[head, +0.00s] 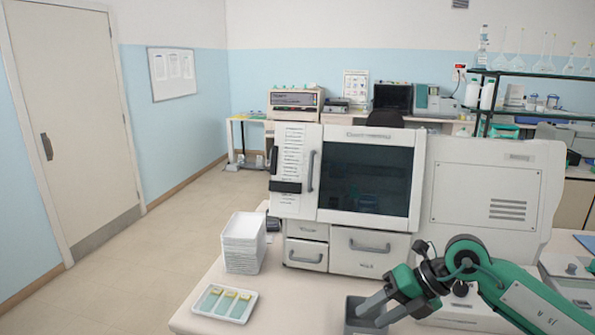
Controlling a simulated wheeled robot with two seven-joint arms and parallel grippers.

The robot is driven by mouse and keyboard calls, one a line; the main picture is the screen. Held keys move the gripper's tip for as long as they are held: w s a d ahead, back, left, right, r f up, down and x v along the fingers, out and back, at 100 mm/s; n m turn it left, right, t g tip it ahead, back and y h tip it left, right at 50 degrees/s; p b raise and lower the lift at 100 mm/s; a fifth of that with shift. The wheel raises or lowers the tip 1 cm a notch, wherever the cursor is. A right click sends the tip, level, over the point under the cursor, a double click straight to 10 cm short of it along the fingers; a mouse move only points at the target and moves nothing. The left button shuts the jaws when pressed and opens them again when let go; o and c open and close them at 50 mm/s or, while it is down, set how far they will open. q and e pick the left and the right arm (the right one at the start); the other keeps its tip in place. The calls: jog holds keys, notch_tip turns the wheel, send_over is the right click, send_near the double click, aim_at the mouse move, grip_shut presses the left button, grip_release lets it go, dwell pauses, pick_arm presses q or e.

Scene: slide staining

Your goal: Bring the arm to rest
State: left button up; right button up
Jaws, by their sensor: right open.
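My right arm (525,300), green and dark grey, comes in from the lower right. My right gripper (371,313) is open, and its two grey fingers point down and left. The fingers are over or beside a small grey bin (352,318) at the table's front; I cannot tell whether they touch it. No object shows between the fingers. My left gripper is not in view.
A white tray (197,309) with several slides lies front left. Behind it stands a stack of white trays (242,262). The large white staining machine (484,203) fills the back of the table (285,300). Bare table lies between the slide tray and the bin.

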jog(key=s+a+r+m+t+y, duration=0.35)
jog(key=a+r+y, duration=0.35)
jog(key=a+y, duration=0.4)
jog(key=w+d+f+m+t+h, duration=0.1)
jog(key=d+m+t+h, duration=0.35)
jog(key=m+t, duration=0.45)
jog(key=w+d+f+m+t+h, duration=0.2)
jog(key=d+m+t+h, duration=0.35)
jog(key=m, duration=0.55)
jog(key=s+d+f+m+g+h, duration=0.25)
jog(key=d+f+m+h, duration=0.25)
jog(key=f+m+h, duration=0.5)
jog(key=s+d+f+m+g, duration=0.1)
jog(key=s+d+f+g, duration=0.1)
jog(key=s+f+g, duration=0.65)
jog(key=s+d+f+m+g, duration=0.1)
jog(key=s+f+g, duration=0.3)
jog(key=s+f, duration=1)
notch_tip(320, 180, down, 29)
jog(key=s+g, duration=0.2)
jog(key=s+d+f, duration=0.2)
jog(key=s+f, duration=0.7)
jog(key=s+d+f+g, duration=0.1)
jog(key=s+f, duration=0.9)
jog(key=shift+s+d+n, duration=0.25)
jog(key=shift+d+n, duration=0.15)
jog(key=shift+n, duration=0.05)
